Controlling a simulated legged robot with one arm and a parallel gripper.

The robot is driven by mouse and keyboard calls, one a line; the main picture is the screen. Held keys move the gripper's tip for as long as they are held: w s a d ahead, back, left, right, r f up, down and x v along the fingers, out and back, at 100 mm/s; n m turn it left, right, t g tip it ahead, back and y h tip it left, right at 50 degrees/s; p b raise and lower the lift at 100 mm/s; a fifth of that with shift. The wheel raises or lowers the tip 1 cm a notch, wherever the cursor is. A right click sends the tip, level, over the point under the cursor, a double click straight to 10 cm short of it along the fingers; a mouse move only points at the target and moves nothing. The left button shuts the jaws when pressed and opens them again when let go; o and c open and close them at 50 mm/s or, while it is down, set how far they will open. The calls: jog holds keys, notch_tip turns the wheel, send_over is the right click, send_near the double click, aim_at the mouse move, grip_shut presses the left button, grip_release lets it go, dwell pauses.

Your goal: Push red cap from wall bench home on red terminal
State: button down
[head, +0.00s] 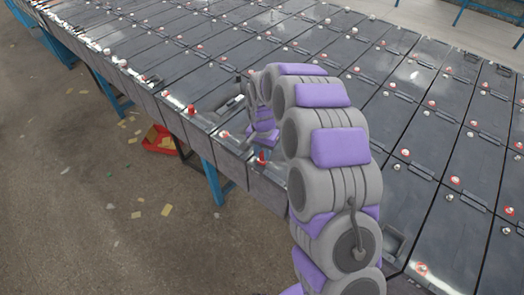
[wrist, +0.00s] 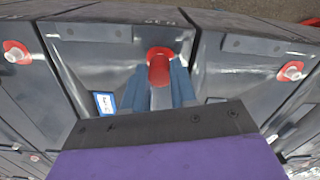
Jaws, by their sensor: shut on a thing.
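The red cap (wrist: 158,70) is between the two blue fingers of my gripper (wrist: 160,84) in the wrist view. The fingers are shut on it from both sides. A red rim (wrist: 160,52) shows at the cap's far end, against the battery's top near its edge. The terminal under the cap is hidden, and I cannot tell how far down the cap sits. In the head view the red cap (head: 262,159) is upright at the front edge of the battery row, just below my gripper (head: 262,143).
Neighbouring batteries carry bare terminals with red rings (wrist: 16,52) (wrist: 290,71). Another red cap (head: 191,109) stands further left along the front row. A red tray (head: 160,142) lies on the floor beside the blue rack (head: 213,180). My arm covers part of the rows.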

jog(key=shift+f, duration=0.45)
dwell(0.9)
jog(key=shift+c, duration=1.7)
grip_release()
jog(key=shift+r+p, duration=1)
jog(key=shift+r, duration=2.5)
